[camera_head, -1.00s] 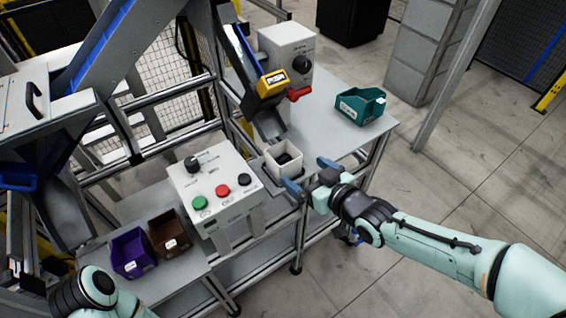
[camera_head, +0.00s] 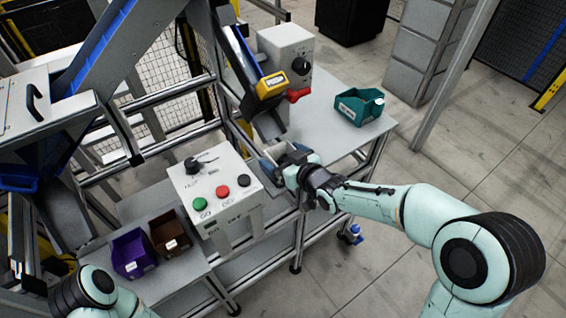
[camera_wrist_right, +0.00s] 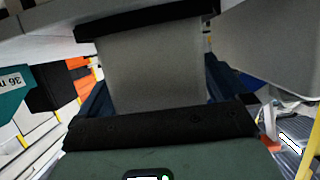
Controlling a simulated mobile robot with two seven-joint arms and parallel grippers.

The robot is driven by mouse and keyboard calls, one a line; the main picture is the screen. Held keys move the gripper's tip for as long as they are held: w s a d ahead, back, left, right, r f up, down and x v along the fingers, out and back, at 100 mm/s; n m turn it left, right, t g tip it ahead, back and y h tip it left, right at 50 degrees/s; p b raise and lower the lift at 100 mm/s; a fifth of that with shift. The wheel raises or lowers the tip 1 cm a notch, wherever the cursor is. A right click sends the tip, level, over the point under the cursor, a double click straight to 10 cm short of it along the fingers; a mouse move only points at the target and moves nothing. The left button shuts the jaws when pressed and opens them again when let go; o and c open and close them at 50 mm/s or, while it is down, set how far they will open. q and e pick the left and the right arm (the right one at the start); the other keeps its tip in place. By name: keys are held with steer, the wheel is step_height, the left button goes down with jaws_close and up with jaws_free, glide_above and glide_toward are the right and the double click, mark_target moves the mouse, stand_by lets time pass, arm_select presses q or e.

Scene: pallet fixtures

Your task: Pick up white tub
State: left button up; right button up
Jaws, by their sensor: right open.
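The white tub (camera_head: 283,150) sits on the grey table below the metal chute, mostly hidden by my right gripper in the head view. In the right wrist view a pale grey wall, seemingly the tub's (camera_wrist_right: 150,75), fills the middle. My right gripper (camera_head: 281,158) is open, its blue fingers on either side of the tub. Whether the fingers touch it cannot be told. My left arm shows at the lower left of the head view, but its gripper is out of view.
A control box (camera_head: 215,190) with green, red and black buttons stands left of the tub. A teal bin (camera_head: 359,106) stands right; purple (camera_head: 132,254) and brown (camera_head: 170,234) bins stand lower left.

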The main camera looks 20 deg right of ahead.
steer(key=c, duration=1)
steer(key=shift+r, duration=0.2)
steer(key=shift+r, duration=0.5)
steer(key=shift+s+d+r, duration=0.1)
steer(key=shift+s+r, duration=0.05)
steer(key=s+d+b, duration=0.1)
steer(key=s+d, duration=0.2)
steer(key=s, duration=0.5)
steer(key=s+d, duration=0.3)
steer(key=s, duration=0.5)
arm_select(q)
steer(key=r+p, duration=0.1)
steer(key=p, duration=0.1)
steer(key=w+r+p, duration=0.1)
steer(key=r+p, duration=0.1)
steer(key=shift+w+r, duration=0.1)
steer(key=shift+w, duration=0.05)
arm_select(e)
steer(key=r, duration=0.5)
steer(key=shift+s, duration=0.3)
steer(key=shift+f, duration=0.1)
